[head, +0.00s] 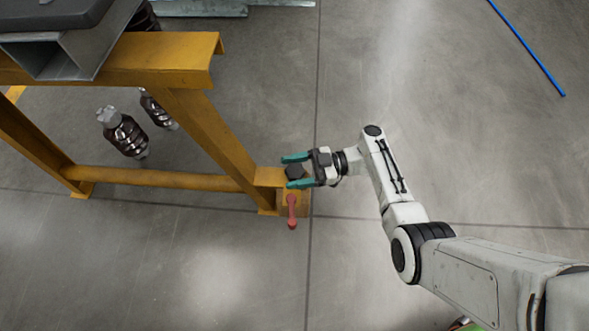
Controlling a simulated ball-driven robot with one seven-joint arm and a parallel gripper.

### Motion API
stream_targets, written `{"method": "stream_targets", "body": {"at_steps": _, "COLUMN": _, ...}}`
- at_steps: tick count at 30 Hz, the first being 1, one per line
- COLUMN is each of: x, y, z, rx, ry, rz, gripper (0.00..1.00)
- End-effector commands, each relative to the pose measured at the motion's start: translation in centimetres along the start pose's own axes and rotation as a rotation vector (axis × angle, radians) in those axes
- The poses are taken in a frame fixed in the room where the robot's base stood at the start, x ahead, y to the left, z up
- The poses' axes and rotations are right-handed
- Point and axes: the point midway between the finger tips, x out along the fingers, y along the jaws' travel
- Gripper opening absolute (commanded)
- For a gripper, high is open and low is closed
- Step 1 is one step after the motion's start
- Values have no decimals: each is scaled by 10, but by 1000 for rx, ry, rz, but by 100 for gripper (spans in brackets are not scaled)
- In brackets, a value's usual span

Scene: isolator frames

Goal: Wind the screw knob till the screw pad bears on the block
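A dark, angular screw knob (294,172) is at the foot of the yellow frame, near the middle of the head view. My gripper (297,171) reaches in from the right, with one teal finger above the knob and one below it in the picture. The fingers are apart with the knob between them; whether they press on it is not clear. A red lever (292,211) with a rounded end sticks out just below the lower finger. I cannot make out the screw pad or the block, nor any gap between them.
The yellow frame (205,130) with its legs and low crossbar fills the left. A grey square tube (65,55) lies on top. Dark coiled parts (125,132) show below the top beam. A blue rod (527,48) lies at upper right. The grey floor around my arm is mostly clear.

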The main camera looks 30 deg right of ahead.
Motion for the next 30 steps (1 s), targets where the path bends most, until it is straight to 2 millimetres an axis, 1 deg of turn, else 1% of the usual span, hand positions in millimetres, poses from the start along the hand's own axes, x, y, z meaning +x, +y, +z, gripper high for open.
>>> {"method": "stream_targets", "body": {"at_steps": 1, "x": 0, "y": 0, "z": 0, "rx": 0, "ry": 0, "rz": 0, "gripper": 64}}
{"method": "stream_targets", "body": {"at_steps": 9, "x": 0, "y": 0, "z": 0, "rx": 0, "ry": 0, "rz": 0, "gripper": 38}}
{"method": "stream_targets", "body": {"at_steps": 12, "x": 0, "y": 0, "z": 0, "rx": 0, "ry": 0, "rz": 0, "gripper": 30}}
{"method": "stream_targets", "body": {"at_steps": 19, "x": 0, "y": -1, "z": 0, "rx": 1, "ry": 0, "rz": 21, "gripper": 30}}
{"method": "stream_targets", "body": {"at_steps": 23, "x": 0, "y": -2, "z": -1, "rx": 1, "ry": 0, "rz": 68, "gripper": 30}}
{"method": "stream_targets", "body": {"at_steps": 30, "x": 0, "y": -3, "z": -1, "rx": 3, "ry": 0, "rz": 235, "gripper": 30}}
